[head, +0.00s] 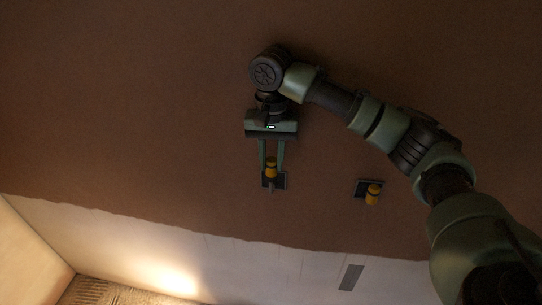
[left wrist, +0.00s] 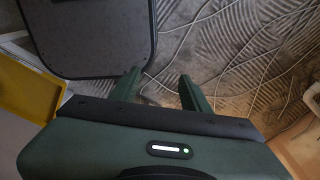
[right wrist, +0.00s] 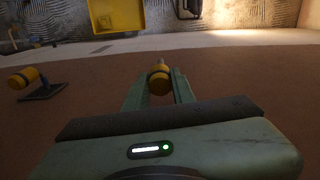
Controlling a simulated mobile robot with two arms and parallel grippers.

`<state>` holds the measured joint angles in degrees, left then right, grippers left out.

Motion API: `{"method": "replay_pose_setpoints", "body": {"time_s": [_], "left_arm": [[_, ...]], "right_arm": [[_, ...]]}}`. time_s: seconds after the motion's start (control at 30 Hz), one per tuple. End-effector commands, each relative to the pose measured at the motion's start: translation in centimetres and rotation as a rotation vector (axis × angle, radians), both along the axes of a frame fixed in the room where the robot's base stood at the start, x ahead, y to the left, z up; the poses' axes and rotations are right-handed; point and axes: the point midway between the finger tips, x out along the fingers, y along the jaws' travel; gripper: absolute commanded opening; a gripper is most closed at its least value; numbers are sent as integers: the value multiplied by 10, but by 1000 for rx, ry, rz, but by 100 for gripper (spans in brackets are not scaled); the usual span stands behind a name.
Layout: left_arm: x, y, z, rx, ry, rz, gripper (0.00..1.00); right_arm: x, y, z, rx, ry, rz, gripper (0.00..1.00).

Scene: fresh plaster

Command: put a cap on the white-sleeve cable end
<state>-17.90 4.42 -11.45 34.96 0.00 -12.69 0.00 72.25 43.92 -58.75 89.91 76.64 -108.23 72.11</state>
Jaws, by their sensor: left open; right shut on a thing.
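My right gripper (head: 272,165) is shut on a yellow cap (head: 271,167) with a dark band, in front of a small dark plate (head: 281,181) on the brown surface. The held cap also shows between the fingers in the right wrist view (right wrist: 159,82). A short thin pale tip (right wrist: 161,62) shows just beyond it; I cannot tell whether the cap is around it, nor its sleeve colour. Another yellow cap (head: 373,193) is at a second dark plate (head: 361,187), to the right in the head view. My left gripper (left wrist: 163,85) is open and empty.
The left wrist view shows a dark rounded panel (left wrist: 90,45), a yellow container (left wrist: 30,85) and a grooved grey surface (left wrist: 240,35). A yellow tray (right wrist: 116,27) shows in the right wrist view. The brown surface around the plates is clear.

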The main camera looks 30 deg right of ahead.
Motion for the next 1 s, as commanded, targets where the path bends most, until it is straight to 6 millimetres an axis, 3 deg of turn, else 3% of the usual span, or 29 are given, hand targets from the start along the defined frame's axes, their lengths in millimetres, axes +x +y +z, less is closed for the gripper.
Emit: {"method": "replay_pose_setpoints", "body": {"time_s": [0.37, 1.0], "left_arm": [[25, -3, 1, -5, -37, -1, 47], [16, 2, -2, 1, -23, -2, 47]], "right_arm": [[0, 0, -25, 0, 1, -1, 0], [0, 0, -46, 0, 0, 0, 0]]}}
